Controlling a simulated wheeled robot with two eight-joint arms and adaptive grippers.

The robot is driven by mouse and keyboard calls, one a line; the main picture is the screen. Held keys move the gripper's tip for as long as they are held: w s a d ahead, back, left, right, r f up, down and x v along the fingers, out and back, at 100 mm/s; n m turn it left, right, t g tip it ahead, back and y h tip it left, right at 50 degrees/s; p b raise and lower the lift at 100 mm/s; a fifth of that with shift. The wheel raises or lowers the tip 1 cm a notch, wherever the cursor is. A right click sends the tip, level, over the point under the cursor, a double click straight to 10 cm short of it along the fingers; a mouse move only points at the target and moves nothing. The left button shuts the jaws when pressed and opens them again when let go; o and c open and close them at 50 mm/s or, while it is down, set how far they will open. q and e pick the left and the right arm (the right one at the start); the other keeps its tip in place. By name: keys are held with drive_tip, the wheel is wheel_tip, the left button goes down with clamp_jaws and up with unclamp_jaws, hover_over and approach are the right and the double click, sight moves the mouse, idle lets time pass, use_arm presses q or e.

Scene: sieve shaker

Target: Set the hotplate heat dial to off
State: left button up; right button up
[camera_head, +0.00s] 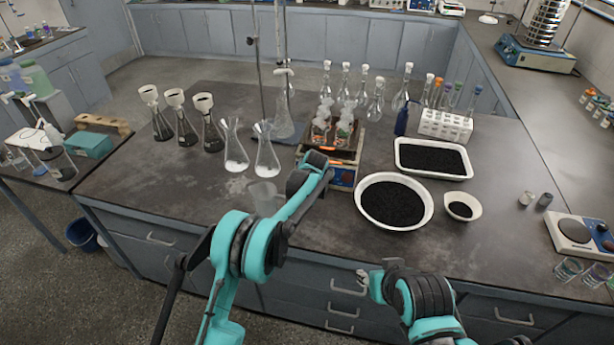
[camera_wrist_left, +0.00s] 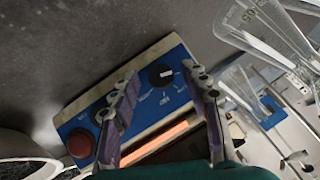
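The hotplate (camera_head: 343,178) stands mid-bench with an orange-edged top and a blue front panel. In the left wrist view, its panel (camera_wrist_left: 142,70) shows a black dial (camera_wrist_left: 159,77) with a white mark lying roughly level in the picture. Small white labels surround the dial, too blurred to read surely.
Glassware (camera_head: 340,130) stands on the hotplate. A large bowl of black grains (camera_head: 394,229) is close on the right, with a white tray (camera_head: 400,166) behind. Bench is clear at front left.

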use_arm(q)
drive_tip(key=shift+r, duration=0.1)
drive_tip(key=v, duration=1.1)
drive_tip(key=shift+s+r, duration=0.3)
drive_tip(key=shift+s, duration=0.05)
drive_tip(key=s+a+r+n, duration=0.2)
drive_tip(key=s+a+r, duration=0.3)
drive_tip(key=s+a, duration=0.3)
drive_tip(key=s+a+r+n, duration=0.1)
drive_tip(key=s+a+r, duration=0.5)
drive_tip(key=s+a, duration=0.25)
drive_tip(key=s+a+f+n, duration=0.1)
drive_tip(key=s+a+f, duration=0.1)
drive_tip(key=s, duration=0.6)
drive_tip(key=s+a+f+n, duration=0.1)
drive_tip(key=s+a+f, duration=0.1)
drive_tip(key=s, duration=0.6)
drive_tip(key=s+a+f+n, duration=0.1)
drive_tip(key=s+a+f, duration=0.1)
drive_tip(key=s, duration=0.6)
drive_tip(key=shift+a+g+h, duration=0.3)
drive_tip(key=shift+a, duration=0.55)
drive_tip(key=shift+s+f, duration=0.1)
